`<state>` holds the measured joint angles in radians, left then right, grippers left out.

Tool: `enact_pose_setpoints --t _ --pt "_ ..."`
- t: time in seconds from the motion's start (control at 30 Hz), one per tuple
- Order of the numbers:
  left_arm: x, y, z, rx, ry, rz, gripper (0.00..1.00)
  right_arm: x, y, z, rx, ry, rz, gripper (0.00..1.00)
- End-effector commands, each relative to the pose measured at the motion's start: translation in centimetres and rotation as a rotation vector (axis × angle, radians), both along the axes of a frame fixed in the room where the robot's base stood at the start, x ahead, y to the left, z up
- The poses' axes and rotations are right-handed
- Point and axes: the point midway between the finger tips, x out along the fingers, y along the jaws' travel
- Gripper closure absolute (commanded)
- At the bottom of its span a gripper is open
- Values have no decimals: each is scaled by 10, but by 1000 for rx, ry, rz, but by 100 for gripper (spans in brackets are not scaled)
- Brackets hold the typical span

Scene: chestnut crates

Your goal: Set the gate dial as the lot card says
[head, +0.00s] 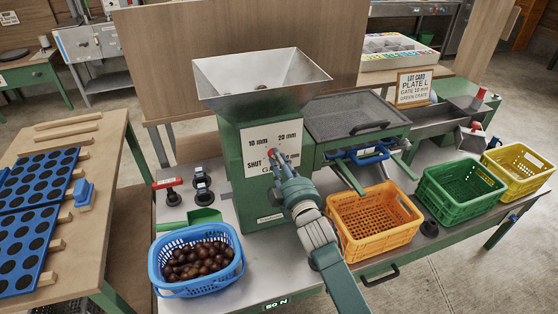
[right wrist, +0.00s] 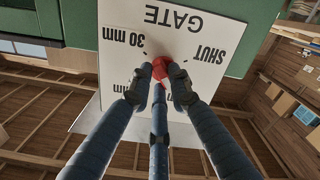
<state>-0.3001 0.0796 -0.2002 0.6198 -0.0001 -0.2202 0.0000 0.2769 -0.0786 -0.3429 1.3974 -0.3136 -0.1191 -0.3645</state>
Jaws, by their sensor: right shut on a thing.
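The gate dial is a red knob (head: 271,152) on a white plate (head: 258,135) on the green machine. The head view shows the marks 10 mm, 20 mm and SHUT. The right wrist view shows SHUT and 30 mm upside down. My right gripper (head: 277,162) is shut on the red knob, and the right wrist view shows its fingers (right wrist: 164,72) around the knob (right wrist: 160,62). The fingers hide where the dial points. The lot card (head: 413,88) stands behind at the right; it reads plate L, green crate, and a gate that looks like 10 mm. My left gripper is not in view.
A steel hopper (head: 262,90) tops the machine. A blue basket (head: 158,272) of chestnuts stands at its front left. Orange (head: 375,243), green (head: 452,213) and yellow (head: 535,185) crates stand to the right. A side table (head: 100,215) with blue perforated plates is at left.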

Motion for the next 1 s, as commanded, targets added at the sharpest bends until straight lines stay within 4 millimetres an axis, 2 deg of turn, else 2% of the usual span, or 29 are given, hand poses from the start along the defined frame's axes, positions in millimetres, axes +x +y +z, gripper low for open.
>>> enact_pose_setpoints --t 0.03,0.1,0.13,0.4,0.53,0.67,1.0 --pt "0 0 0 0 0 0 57 -1 0 -2 -1 4 0 78" --pt "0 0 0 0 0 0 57 0 0 -2 -1 4 0 64" --pt "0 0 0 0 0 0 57 0 0 -2 -2 4 0 62" --pt "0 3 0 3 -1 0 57 -1 0 -1 -1 1 0 62" --pt "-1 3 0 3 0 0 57 -8 -3 -2 -3 2 -1 62" --pt "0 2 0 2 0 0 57 -29 -9 -2 -2 2 0 62" --pt "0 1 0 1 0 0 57 -95 -31 -2 -3 3 0 62"
